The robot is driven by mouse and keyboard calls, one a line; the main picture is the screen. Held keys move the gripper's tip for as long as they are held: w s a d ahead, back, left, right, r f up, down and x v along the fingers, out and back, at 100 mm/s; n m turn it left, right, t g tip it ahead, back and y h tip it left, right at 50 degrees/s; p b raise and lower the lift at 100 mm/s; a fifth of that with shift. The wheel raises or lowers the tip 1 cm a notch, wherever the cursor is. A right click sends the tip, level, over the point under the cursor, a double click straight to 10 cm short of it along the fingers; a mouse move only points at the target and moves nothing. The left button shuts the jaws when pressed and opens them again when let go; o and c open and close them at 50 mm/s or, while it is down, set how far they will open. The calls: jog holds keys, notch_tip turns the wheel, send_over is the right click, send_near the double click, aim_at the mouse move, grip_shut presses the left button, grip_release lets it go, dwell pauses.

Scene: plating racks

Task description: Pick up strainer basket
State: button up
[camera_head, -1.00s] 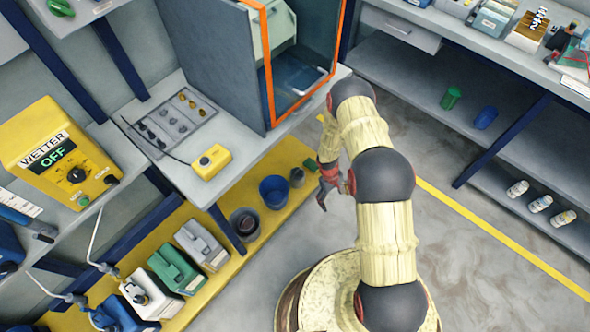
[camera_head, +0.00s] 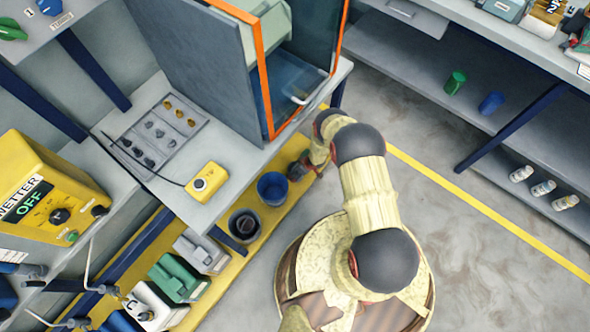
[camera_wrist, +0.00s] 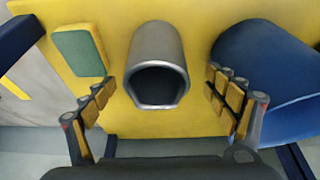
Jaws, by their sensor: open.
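A grey metal cylinder with an open, hollow end (camera_wrist: 158,55), which looks like the strainer basket, stands on the yellow shelf (camera_wrist: 120,118) in the middle of the wrist view. My gripper (camera_wrist: 159,84) is open, with one finger on each side of the cylinder and gaps visible on both sides. I cannot tell how deep the fingers reach beside it. In the head view my gripper (camera_head: 299,171) is low over the yellow shelf, beside the blue bucket, and the cylinder is hidden there by the gripper or too small to tell.
A blue bucket (camera_head: 273,189) stands close by, also right of the cylinder in the wrist view (camera_wrist: 262,75). A green and yellow sponge (camera_wrist: 80,52) lies to its left. A dark grey bucket (camera_head: 244,225) is farther along. The grey worktop (camera_head: 215,205) overhangs the shelf.

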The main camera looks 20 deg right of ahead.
jog(key=shift+b+x, duration=2.3)
jog(key=shift+x, duration=1.65)
jog(key=shift+w+d, duration=0.15)
jog(key=shift+w, duration=0.05)
jog(key=shift+c, duration=1.2)
jog(key=shift+r, duration=0.1)
jog(key=c, duration=1.1)
jog(key=shift+c, duration=0.2)
